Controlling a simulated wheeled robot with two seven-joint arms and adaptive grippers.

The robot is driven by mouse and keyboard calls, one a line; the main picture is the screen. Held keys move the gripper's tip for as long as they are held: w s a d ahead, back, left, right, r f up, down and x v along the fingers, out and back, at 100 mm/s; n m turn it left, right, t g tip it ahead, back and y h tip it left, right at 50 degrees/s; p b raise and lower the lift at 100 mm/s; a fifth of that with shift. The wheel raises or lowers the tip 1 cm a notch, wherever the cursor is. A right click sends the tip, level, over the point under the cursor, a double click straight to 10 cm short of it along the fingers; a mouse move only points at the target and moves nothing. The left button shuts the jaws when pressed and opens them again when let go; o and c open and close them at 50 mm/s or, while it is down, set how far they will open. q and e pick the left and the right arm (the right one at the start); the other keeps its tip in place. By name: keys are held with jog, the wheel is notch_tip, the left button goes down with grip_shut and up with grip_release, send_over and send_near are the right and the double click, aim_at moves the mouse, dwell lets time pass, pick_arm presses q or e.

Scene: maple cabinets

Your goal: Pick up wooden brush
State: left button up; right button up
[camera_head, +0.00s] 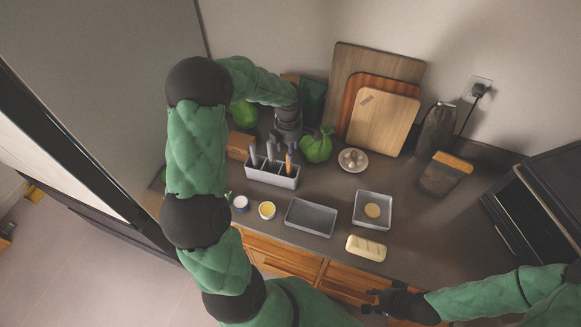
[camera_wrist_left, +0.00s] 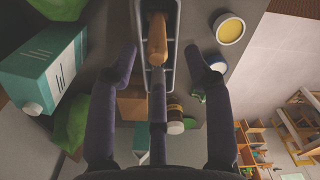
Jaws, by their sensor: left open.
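The wooden brush shows as an orange-brown handle (camera_head: 289,162) standing in the grey utensil caddy (camera_head: 272,181) in the head view. In the left wrist view the handle (camera_wrist_left: 158,36) lies inside the caddy outline (camera_wrist_left: 172,75) at top centre. My left gripper (camera_head: 281,147) is above the caddy. In the wrist view its dark fingers (camera_wrist_left: 162,62) are spread, with the handle between and beyond the tips, and nothing is held. The brush's lower end is hidden in the caddy. My right gripper (camera_head: 376,300) is low in the head view, in front of the drawers, away from the brush; its finger gap is unclear.
Small bowls (camera_head: 267,210), a grey tray (camera_head: 311,217), a square dish (camera_head: 372,210) and a wrapped block (camera_head: 366,248) line the counter front. Cutting boards (camera_head: 381,118) lean at the back. A green pepper-like object (camera_head: 317,146) and a carton (camera_wrist_left: 40,65) stand near the caddy.

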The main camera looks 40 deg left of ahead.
aim_at(289, 168)
pick_arm(q)
jog(key=shift+w+f+p, duration=0.2)
jog(key=shift+f+p, duration=0.5)
jog(key=shift+f, duration=3.1)
grip_shut()
